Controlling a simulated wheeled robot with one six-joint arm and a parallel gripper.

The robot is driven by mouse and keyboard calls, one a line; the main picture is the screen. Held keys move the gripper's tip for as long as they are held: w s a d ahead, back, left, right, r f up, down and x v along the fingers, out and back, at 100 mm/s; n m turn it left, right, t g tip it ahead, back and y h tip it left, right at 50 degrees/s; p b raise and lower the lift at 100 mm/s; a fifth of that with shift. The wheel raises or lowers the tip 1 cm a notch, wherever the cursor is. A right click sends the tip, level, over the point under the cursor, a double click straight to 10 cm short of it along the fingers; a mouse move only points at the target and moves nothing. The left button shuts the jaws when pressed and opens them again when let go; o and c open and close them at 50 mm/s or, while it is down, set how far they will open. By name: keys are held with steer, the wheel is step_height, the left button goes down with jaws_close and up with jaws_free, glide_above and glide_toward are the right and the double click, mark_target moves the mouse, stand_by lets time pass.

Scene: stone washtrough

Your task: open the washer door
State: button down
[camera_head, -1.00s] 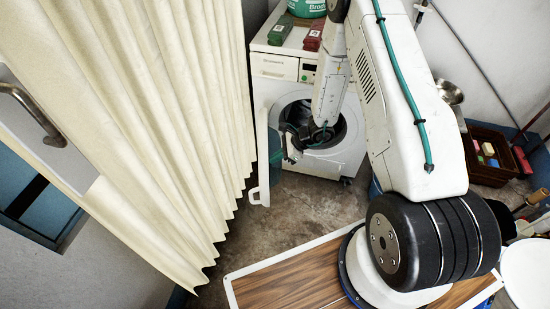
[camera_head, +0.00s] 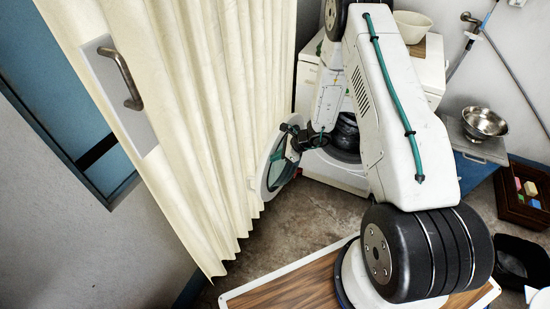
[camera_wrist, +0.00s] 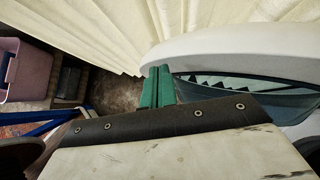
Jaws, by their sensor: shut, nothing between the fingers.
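The white front-loading washer (camera_head: 330,171) stands at the back, partly hidden behind my arm, with its dark round opening showing. Its round door (camera_head: 265,181), white rim with bluish glass, stands swung wide open to the left, close to the cream curtain. My gripper (camera_head: 292,153) is at the door, on the side facing the washer; contact is unclear. In the wrist view, the shut green fingers (camera_wrist: 158,88) are empty, beside the door's white rim (camera_wrist: 235,48) and glass (camera_wrist: 275,98).
The pleated cream curtain (camera_head: 185,110) hangs along the left, beside the door. A metal bowl (camera_head: 485,122) and a dark crate (camera_head: 522,195) are at the right. Bare floor (camera_head: 310,215) lies before the washer. A pink tub (camera_wrist: 22,70) shows in the wrist view.

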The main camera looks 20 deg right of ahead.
steer(key=s+d+r, duration=0.7)
steer(key=s, duration=0.2)
steer(key=s+a+r+n+g+h, duration=0.1)
steer(key=s+a+r+n+h, duration=0.1)
steer(key=s+r+n, duration=0.6)
steer(key=s+a+r+n+g+h, duration=0.1)
steer(key=s+a+r+n+h, duration=0.2)
steer(key=r, duration=1.6)
steer(key=s+a+r+n+g+h, duration=0.1)
steer(key=s+a+r+n, duration=0.4)
steer(key=s+r+n, duration=0.8)
steer(key=shift+s+a+r+h, duration=0.2)
steer(key=shift+s+r+h, duration=0.5)
steer(key=shift+s, duration=1.75)
steer(key=shift+f, duration=0.2)
